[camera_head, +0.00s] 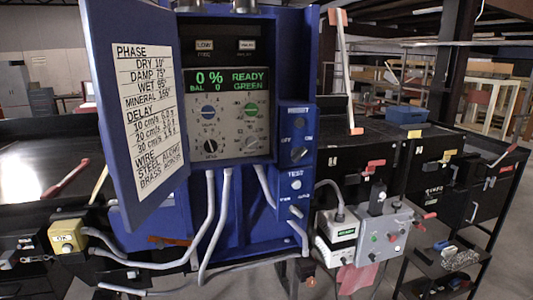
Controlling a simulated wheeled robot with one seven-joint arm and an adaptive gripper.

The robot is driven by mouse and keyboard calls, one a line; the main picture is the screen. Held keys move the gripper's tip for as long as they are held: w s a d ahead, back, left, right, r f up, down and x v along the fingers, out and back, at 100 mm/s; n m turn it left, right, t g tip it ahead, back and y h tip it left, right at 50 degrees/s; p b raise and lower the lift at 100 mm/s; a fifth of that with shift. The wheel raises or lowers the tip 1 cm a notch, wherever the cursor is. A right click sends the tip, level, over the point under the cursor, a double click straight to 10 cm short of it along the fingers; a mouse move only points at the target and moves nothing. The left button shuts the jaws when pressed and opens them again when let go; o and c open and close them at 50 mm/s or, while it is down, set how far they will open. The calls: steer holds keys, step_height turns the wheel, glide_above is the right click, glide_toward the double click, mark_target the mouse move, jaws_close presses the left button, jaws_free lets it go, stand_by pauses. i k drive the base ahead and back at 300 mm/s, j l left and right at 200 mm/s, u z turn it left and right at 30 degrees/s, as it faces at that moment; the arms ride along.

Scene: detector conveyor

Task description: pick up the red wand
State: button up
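A thin red wand (68,178) lies slanted on the dark belt surface at the left of the head view. Its upper right end is near the open blue cabinet door. My gripper is not in view, so I cannot see whether it is open or shut.
A pale yellow stick (98,184) is right of the wand, partly by the blue door (143,130) with its printed table. A blue detector cabinet (296,150) stands in the centre, its screen reading READY GREEN. Grey cables (210,225) hang before it. Control boxes (384,235) are at right.

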mark_target(51, 192)
steer(key=u, duration=1.55)
steer(key=i+j, duration=0.25)
steer(key=i, duration=0.3)
steer(key=i+j+z, duration=0.1)
steer(key=i, duration=0.45)
steer(key=i+j, duration=0.4)
steer(key=i, duration=0.15)
steer(key=i+j+z, duration=0.1)
steer(key=i+j, duration=0.15)
steer(key=i, duration=0.3)
steer(key=i+j, duration=0.3)
steer(key=i, duration=0.25)
steer(key=i+j, duration=0.1)
steer(key=i, duration=0.25)
steer(key=i+j, duration=0.1)
steer(key=i, duration=0.2)
steer(key=l+z, duration=0.05)
